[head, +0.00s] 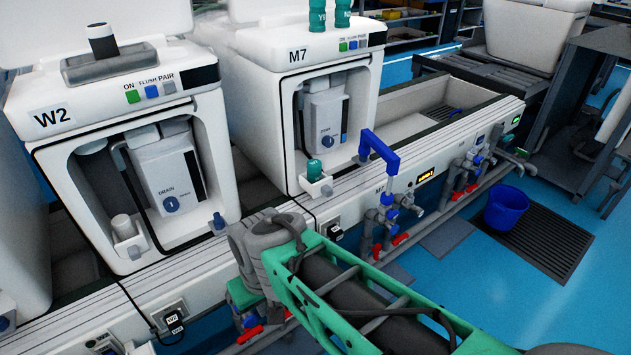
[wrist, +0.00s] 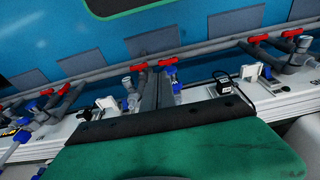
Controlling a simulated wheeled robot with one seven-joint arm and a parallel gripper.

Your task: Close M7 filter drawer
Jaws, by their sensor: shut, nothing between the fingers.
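The M7 machine (head: 295,95) is a white unit with an open front recess, at top middle in the head view. Its filter drawer (head: 317,187) is a small white box carrying a teal-capped cylinder (head: 314,170); it sticks out at the recess's lower left. I cannot make out the drawer in the wrist view. My gripper (wrist: 156,78) shows in the wrist view as two dark fingers pressed together, empty. In the head view my green arm (head: 350,300) reaches up from bottom right to a grey joint below M7; the fingers are hidden there.
A blue bent pipe (head: 380,150) and red-handled valves (head: 388,238) stand right of M7's front.

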